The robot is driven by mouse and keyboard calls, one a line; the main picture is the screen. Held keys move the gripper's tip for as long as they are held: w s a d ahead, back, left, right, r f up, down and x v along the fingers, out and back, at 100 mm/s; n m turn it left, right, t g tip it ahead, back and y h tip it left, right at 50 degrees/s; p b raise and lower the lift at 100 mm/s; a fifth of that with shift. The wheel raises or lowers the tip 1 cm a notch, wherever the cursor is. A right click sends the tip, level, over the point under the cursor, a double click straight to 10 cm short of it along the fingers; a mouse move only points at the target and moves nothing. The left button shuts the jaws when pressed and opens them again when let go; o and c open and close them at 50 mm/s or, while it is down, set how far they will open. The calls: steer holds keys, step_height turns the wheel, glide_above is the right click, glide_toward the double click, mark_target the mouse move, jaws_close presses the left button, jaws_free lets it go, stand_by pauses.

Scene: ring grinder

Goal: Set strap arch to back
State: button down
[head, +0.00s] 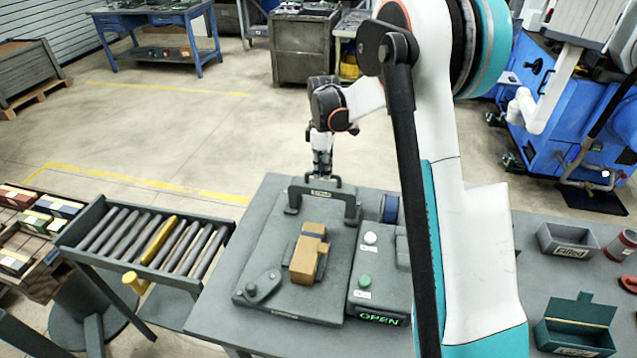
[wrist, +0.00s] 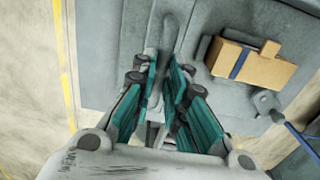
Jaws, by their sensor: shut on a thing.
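The grey strap arch (head: 325,192) stands across the far end of the grey base plate (head: 262,262), behind the carton, in the head view. My gripper (head: 322,174) comes down from above onto the handle at the middle of the arch's top. In the wrist view my gripper (wrist: 170,72) has its teal fingers on both sides of the grey arch (wrist: 172,35), shut on it. The brown carton (head: 309,250) with a blue strap lies on the plate, apart from the arch; it also shows in the wrist view (wrist: 252,66).
A control box (head: 376,284) with white and green buttons and a lit OPEN sign stands right of the plate. A blue roll (head: 390,208) is behind it. A roller conveyor (head: 150,245) is at left. Bins (head: 568,245) sit at right. A small lever (head: 262,285) is at the plate's front left.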

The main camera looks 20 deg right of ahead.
steer(key=shift+w+d, duration=0.4)
steer(key=shift+w, duration=0.25)
steer(key=shift+r, duration=0.1)
steer(key=c, duration=1.8)
jaws_free()
steer(key=shift+o, duration=1)
steer(key=shift+w+d, duration=0.1)
steer(key=shift+w, duration=0.05)
step_height(320, 180, up, 12)
